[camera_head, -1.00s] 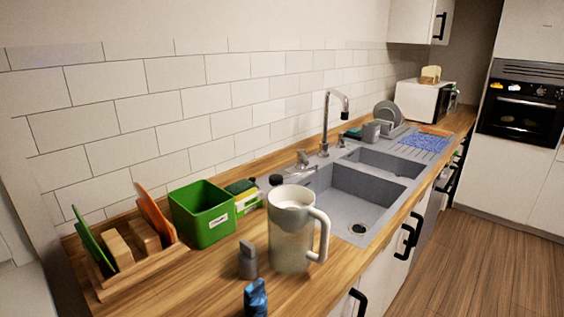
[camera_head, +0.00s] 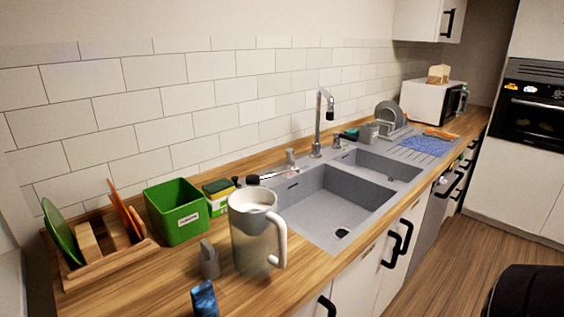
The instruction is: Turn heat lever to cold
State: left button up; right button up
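A tall metal faucet (camera_head: 318,122) stands upright behind the double sink. A small metal lever fitting (camera_head: 290,158) is on the counter edge to its left, and a small handle (camera_head: 337,142) is just right of the faucet base. I cannot tell which of these is the heat lever, or its setting. Neither of my grippers is in view. Nothing touches the fittings.
A grey sink (camera_head: 325,205) is set in the wooden counter. A large pitcher (camera_head: 248,238) stands in front of it at the left. A green bin (camera_head: 180,212) and board rack (camera_head: 105,262) are further left. A dark rounded shape (camera_head: 532,292) is at bottom right.

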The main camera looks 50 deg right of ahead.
aim_at(290, 153)
jog(key=k+l+u, duration=0.15)
jog(key=l, duration=0.25)
jog(key=k+l+u, duration=0.1)
jog(key=k+l, duration=0.45)
jog(key=l, duration=0.25)
jog(key=k+l+u, duration=0.1)
jog(key=k+l, duration=0.25)
jog(key=l, duration=0.2)
jog(key=k+l, duration=0.35)
jog(key=l, duration=0.15)
